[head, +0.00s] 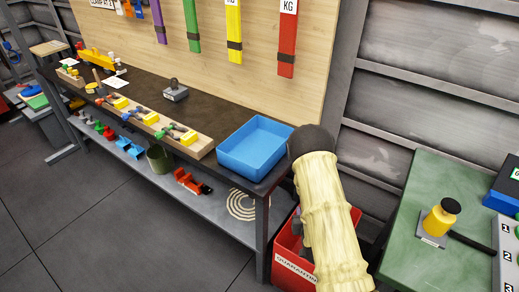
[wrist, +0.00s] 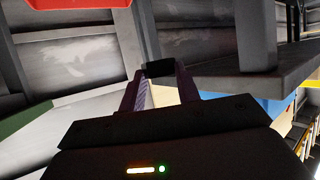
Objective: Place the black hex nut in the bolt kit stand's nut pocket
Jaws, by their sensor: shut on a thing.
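In the wrist view my gripper (wrist: 158,75) has its two fingers closed on a small black piece, the black hex nut (wrist: 159,68), held at the fingertips in the air. Its hex shape cannot be made out. In the head view my pale-sleeved arm stands over the red bin at the bench's right end, and the gripper and nut are hidden there. I cannot tell for sure which item is the bolt kit stand. A small wooden holder (head: 70,77) sits at the bench's far left end, too small to show a pocket.
The dark bench (head: 222,109) carries a blue tray (head: 256,165), a long wooden rack (head: 205,143) of coloured parts and a grey block with a knob (head: 175,93). A red bin (head: 291,265) stands below my arm. A green table (head: 436,185) is at right. The floor in front is clear.

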